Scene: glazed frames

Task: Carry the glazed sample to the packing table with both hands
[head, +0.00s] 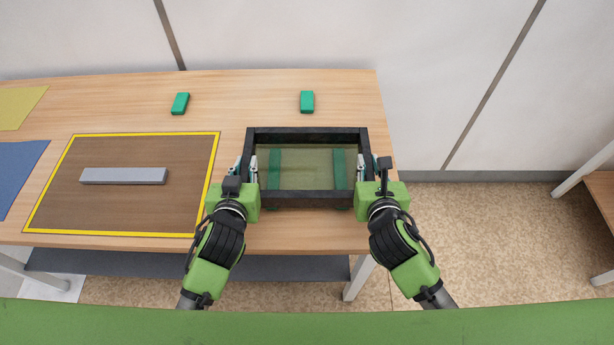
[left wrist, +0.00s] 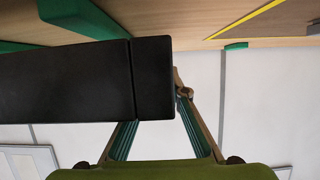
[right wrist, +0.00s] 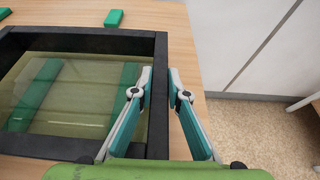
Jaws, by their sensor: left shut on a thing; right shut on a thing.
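The glazed sample is a black rectangular frame (head: 308,199) with a see-through yellowish pane (head: 308,168), lying level at the right part of the wooden table. Two green strips (head: 275,170) (head: 339,170) show through the pane, beneath it. I cannot tell whether the frame rests on them or is just above. My left gripper (head: 246,170) is shut on the frame's left side, and my right gripper (head: 367,172) on its right side. The left wrist view shows the frame (left wrist: 70,80) close up at my left gripper (left wrist: 180,95). The right wrist view shows my right gripper (right wrist: 159,90) astride the frame's side bar.
Left of the frame, a brown mat with a yellow border (head: 120,215) bears a grey bar (head: 124,176). Two small green blocks (head: 180,103) (head: 307,101) lie behind. Blue (head: 15,170) and yellow (head: 15,105) areas are far left. Another wooden table (head: 603,192) shows at the right edge, across open floor (head: 490,240).

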